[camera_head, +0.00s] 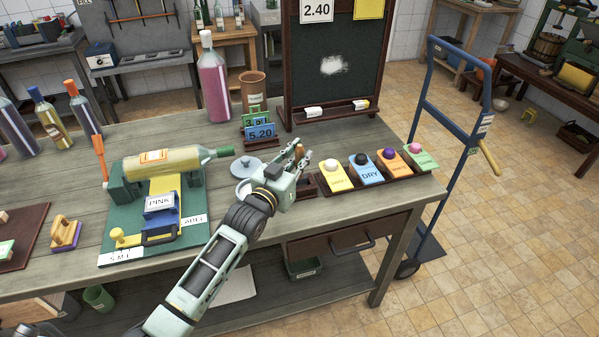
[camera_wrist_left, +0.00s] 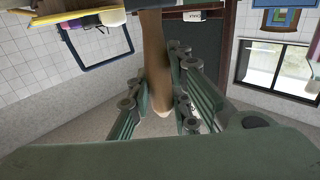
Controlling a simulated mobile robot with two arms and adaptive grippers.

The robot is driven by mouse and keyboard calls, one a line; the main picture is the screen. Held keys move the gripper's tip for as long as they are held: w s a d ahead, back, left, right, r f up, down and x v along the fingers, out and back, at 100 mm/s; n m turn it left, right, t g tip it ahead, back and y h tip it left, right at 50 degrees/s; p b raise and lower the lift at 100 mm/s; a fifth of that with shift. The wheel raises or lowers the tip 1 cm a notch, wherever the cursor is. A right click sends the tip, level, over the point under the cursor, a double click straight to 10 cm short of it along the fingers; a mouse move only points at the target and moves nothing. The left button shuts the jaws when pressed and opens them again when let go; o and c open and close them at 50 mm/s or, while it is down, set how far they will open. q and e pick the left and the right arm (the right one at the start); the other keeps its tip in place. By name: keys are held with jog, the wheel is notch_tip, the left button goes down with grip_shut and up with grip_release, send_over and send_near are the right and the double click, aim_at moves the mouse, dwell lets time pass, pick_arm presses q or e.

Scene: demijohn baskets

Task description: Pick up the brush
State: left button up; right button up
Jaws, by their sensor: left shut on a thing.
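My left gripper (camera_head: 296,158) is over the right part of the workbench, in front of the chalkboard. Its fingers are shut around a brown wooden handle, which I take to be the brush (camera_wrist_left: 153,62). In the left wrist view the handle passes between the finger pairs of the left gripper (camera_wrist_left: 158,100), with its rounded end showing. In the head view only a small brown piece of the brush (camera_head: 300,149) shows between the fingers. Its bristles are hidden. My right gripper is not in view.
Right of the gripper, a dark tray (camera_head: 375,186) holds several coloured labelled blocks with knobs. A grey lid (camera_head: 245,166) lies to the left, near a bottle (camera_head: 165,161) on a green cradle. The chalkboard (camera_head: 333,70) stands behind. A blue trolley (camera_head: 453,110) stands right of the bench.

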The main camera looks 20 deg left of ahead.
aim_at(301, 146)
pick_arm(q)
grip_shut()
jog(key=shift+r, duration=0.45)
jog(key=r, duration=0.2)
jog(key=r+b, duration=0.1)
jog(key=shift+s+d+r, duration=0.1)
jog(key=shift+d+r, duration=0.15)
jog(key=shift+r, duration=0.05)
jog(key=s+d+r, duration=0.2)
jog(key=d+r, duration=0.1)
jog(key=d, duration=0.2)
jog(key=s+d+r+b, duration=0.1)
jog(key=s+d+r, duration=0.1)
jog(key=d, duration=0.3)
jog(key=shift+s+r+b, duration=0.3)
jog(key=shift+s+r, duration=0.1)
jog(key=shift+r, duration=0.4)
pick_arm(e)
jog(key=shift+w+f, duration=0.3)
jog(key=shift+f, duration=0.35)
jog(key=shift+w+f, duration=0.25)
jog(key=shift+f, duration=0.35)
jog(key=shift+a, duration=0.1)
